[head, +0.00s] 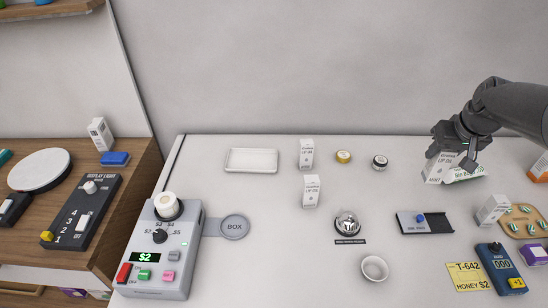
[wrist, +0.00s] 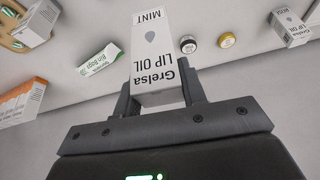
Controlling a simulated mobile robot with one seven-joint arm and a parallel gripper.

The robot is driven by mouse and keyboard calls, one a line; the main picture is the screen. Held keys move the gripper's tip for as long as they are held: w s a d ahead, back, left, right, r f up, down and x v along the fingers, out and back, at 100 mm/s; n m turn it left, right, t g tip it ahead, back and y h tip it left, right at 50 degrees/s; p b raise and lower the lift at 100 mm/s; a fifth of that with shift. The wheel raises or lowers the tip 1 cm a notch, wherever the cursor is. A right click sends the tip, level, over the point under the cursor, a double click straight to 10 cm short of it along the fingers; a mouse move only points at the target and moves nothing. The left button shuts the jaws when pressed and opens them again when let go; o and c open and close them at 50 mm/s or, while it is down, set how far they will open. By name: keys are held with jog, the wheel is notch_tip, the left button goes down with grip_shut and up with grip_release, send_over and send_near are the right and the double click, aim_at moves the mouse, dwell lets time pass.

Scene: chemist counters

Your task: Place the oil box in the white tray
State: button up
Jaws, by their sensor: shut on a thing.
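My gripper (head: 452,156) is at the right of the head view, above the back right part of the white counter. It is shut on a white lip oil box (head: 437,168), marked "Grelsa LIP OIL MINT" in the wrist view (wrist: 158,52). In that view the box sits between the two fingers (wrist: 160,92). The head view does not make clear how far it is above the counter. The white tray (head: 252,160) is a shallow rectangle at the back left of the counter, empty, well left of my gripper.
Similar lip oil boxes stand right of the tray, one behind (head: 306,153) and one in front (head: 311,192); another (head: 492,209) is at the right. Two small jars (head: 343,156) (head: 380,161) stand between tray and gripper. A bell (head: 347,223) is mid-counter. A grey device (head: 160,255) stands front left.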

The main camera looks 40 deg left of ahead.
jog(key=s+a+r, duration=0.1)
jog(key=a, duration=1)
jog(key=s+a+r, duration=0.1)
jog(key=s+a, duration=0.1)
jog(key=a, duration=1)
jog(key=s+a+f+n, duration=0.1)
jog(key=s+a, duration=0.6)
jog(key=a, duration=0.4)
jog(key=s+a, duration=0.7)
jog(key=a, duration=0.3)
jog(key=shift+w+d+f, duration=0.1)
jog(key=shift+w+f, duration=0.05)
jog(key=shift+f, duration=3.7)
jog(key=shift+w+d+f, duration=0.1)
jog(key=shift+f, duration=3.75)
